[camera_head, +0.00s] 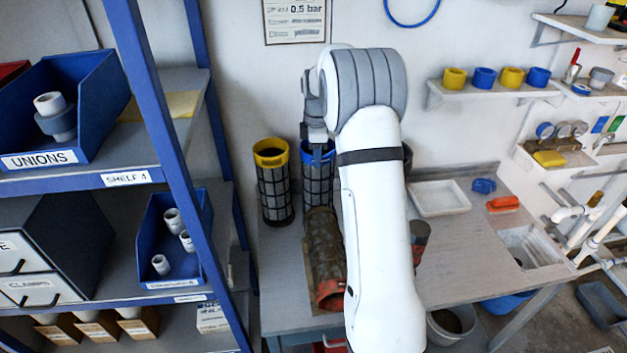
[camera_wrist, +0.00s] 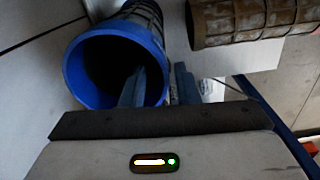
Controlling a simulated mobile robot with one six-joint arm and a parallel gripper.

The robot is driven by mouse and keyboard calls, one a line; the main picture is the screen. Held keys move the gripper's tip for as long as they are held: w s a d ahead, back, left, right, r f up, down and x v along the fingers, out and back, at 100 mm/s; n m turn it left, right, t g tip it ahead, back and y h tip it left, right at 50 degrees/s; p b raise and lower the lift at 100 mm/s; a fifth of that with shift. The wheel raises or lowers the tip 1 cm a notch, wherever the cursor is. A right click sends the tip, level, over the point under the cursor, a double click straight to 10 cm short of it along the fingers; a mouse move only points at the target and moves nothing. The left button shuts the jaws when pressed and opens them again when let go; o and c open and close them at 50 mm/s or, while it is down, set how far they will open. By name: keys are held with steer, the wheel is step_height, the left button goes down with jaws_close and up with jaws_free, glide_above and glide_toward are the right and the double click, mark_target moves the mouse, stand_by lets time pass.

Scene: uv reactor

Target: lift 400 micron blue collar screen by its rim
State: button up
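The blue collar screen (camera_head: 318,178) stands upright on the bench, a dark mesh cylinder with a blue rim, partly hidden by my arm. In the wrist view its blue rim (camera_wrist: 88,98) surrounds a dark opening. My gripper (camera_wrist: 158,85) is at the rim's near right part, one finger inside the opening and the other outside. The rim wall lies between the fingers with gaps visible, so the gripper looks open. In the head view my gripper (camera_head: 317,138) points down at the collar.
A yellow collar screen (camera_head: 272,185) stands just left. A dirty brown screen with a red end (camera_head: 325,262) lies in front. A blue shelf rack (camera_head: 165,130) rises at the left. A white tray (camera_head: 438,198) is on the bench to the right.

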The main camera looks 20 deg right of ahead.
mark_target(318, 181)
steer(key=shift+s+d+f+p, duration=0.1)
steer(key=shift+f+p, duration=0.1)
steer(key=shift+f, duration=0.75)
steer(key=shift+s+d+f+p, duration=0.1)
steer(key=shift+f+p, duration=0.05)
steer(key=shift+f, duration=0.75)
jaws_close()
steer(key=shift+w, duration=0.1)
